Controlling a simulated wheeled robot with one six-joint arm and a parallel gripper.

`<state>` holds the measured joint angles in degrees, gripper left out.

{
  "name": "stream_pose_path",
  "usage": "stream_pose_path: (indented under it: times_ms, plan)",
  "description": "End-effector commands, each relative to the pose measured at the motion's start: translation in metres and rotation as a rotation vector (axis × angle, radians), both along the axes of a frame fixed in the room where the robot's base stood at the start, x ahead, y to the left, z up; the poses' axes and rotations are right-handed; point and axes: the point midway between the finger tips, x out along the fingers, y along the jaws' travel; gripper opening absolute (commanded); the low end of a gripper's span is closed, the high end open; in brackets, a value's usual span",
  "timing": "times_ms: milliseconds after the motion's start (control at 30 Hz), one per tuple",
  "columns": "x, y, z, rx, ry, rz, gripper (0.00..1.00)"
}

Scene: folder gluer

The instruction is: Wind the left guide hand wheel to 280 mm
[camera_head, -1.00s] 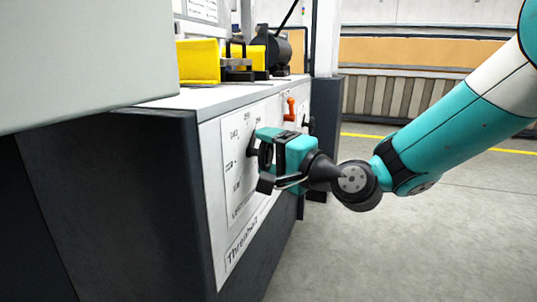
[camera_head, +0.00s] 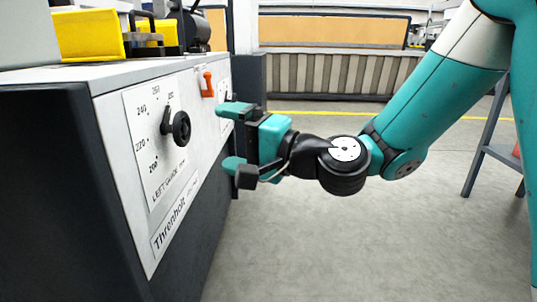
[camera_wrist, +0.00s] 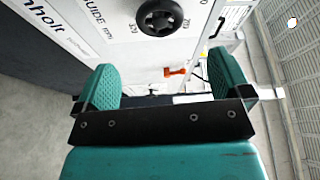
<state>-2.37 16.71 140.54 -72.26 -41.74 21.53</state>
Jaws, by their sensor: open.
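The left guide hand wheel (camera_head: 176,127) is a small black wheel on a white dial plate (camera_head: 150,175) marked "LEFT GUIDE" on the machine's front. A black pointer (camera_head: 167,114) behind it points upward, close to the upper numbers; the exact reading is too small to tell. My gripper (camera_head: 232,138) is open and empty, to the right of the wheel and apart from it. In the wrist view the hand wheel (camera_wrist: 159,17) is at the top edge, ahead of and outside my open teal fingers (camera_wrist: 165,80).
An orange lever (camera_head: 208,84) is on the panel right of the dial; it also shows in the wrist view (camera_wrist: 175,71). Yellow blocks (camera_head: 88,34) stand on the machine top (camera_head: 60,76). Open floor (camera_head: 330,240) lies to the right.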

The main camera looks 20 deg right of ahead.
Motion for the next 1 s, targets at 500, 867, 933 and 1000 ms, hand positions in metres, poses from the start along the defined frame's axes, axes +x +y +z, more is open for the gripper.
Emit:
stream_pose_path:
  times_ms: [500, 867, 933, 1000]
  plan:
    - [-0.046, -0.051, -0.005, 0.001, -0.006, 0.000, 0.96]
    - [-0.048, -0.053, -0.003, 0.000, -0.001, 0.000, 0.96]
    - [-0.048, -0.052, -0.003, 0.000, -0.001, 0.000, 0.96]
    - [-0.048, -0.052, -0.003, 0.000, -0.001, 0.000, 0.96]
